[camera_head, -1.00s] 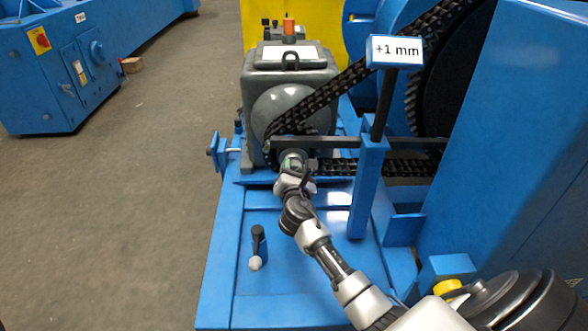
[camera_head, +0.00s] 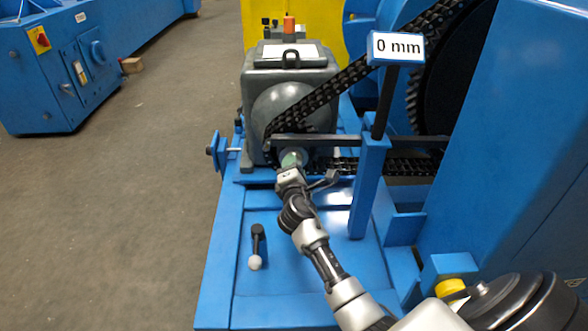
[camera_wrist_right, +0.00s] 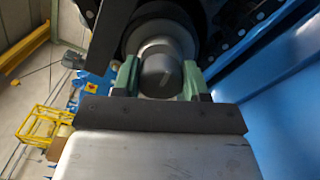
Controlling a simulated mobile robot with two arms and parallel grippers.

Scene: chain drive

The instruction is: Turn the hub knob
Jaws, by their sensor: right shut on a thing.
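The hub knob (camera_wrist_right: 160,75) is a dark grey round piece with a light mark on its face, in front of a paler metal collar in the right wrist view. My right gripper (camera_wrist_right: 161,80) has its green fingers on both sides of the knob and is shut on it. In the head view the right gripper (camera_head: 291,161) is at the front of the grey gearbox (camera_head: 290,85), below the chain, and mostly hides the knob. A sign (camera_head: 397,48) on a post reads "0 mm". My left gripper is not in view.
A black chain (camera_head: 345,82) slopes up from the gearbox to a large wheel at the right. A dark horizontal bar (camera_head: 345,141) crosses just above my gripper. A blue post (camera_head: 367,185) stands close right. A white-tipped lever (camera_head: 256,250) is on the blue base, front left.

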